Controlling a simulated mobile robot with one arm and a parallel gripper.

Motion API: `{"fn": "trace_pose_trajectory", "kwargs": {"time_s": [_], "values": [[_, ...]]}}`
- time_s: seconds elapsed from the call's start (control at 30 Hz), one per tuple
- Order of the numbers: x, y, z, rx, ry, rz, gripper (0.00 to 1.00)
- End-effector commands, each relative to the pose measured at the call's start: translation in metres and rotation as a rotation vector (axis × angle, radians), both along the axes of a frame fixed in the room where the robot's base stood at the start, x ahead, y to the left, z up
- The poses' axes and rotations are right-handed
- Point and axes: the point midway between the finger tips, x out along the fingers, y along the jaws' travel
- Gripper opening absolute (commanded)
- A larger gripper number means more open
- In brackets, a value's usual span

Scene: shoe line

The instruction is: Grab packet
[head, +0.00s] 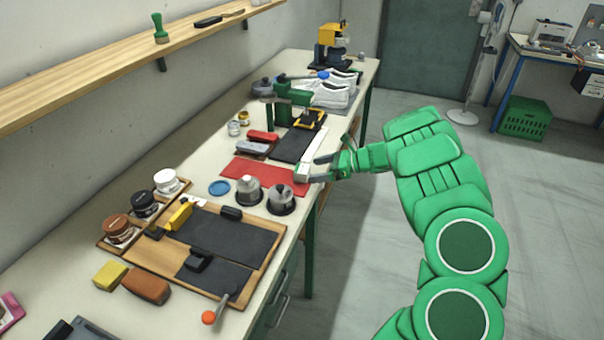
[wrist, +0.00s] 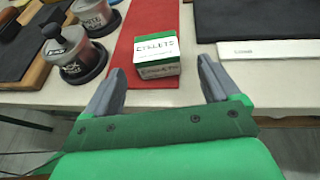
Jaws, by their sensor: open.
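The packet (wrist: 157,45) is a small white and green box with "EYELETS" lettering, lying on the red mat near the table's front edge. In the head view the packet (head: 302,172) shows as a small pale block just left of the fingertips. My gripper (wrist: 162,70) is open and empty, its two grey fingers reaching over the table edge. The packet lies just beyond the fingertips and between their lines, closer to the left finger. In the head view my gripper (head: 319,168) is at the table's front edge, with one finger on each side of the packet's line.
Two grey lidded pots (head: 280,197) stand left of the packet; they also show in the wrist view (wrist: 78,58). A white strip (wrist: 270,50) lies to the right at the table edge. The red mat (head: 258,175) is otherwise clear around the packet.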

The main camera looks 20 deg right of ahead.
Motion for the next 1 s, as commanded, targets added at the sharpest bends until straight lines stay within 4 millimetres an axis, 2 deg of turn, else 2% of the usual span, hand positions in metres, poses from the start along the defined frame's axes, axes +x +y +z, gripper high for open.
{"fn": "trace_pose_trajectory", "kwargs": {"time_s": [0.53, 0.9, 0.93, 1.0], "values": [[0.028, 0.042, -0.011, 0.002, 0.002, -0.001, 0.89], [0.033, 0.049, -0.014, 0.001, 0.001, -0.002, 0.89], [0.033, 0.049, -0.014, 0.001, 0.001, -0.002, 0.88], [0.033, 0.049, -0.014, 0.001, 0.001, -0.002, 0.77]]}}
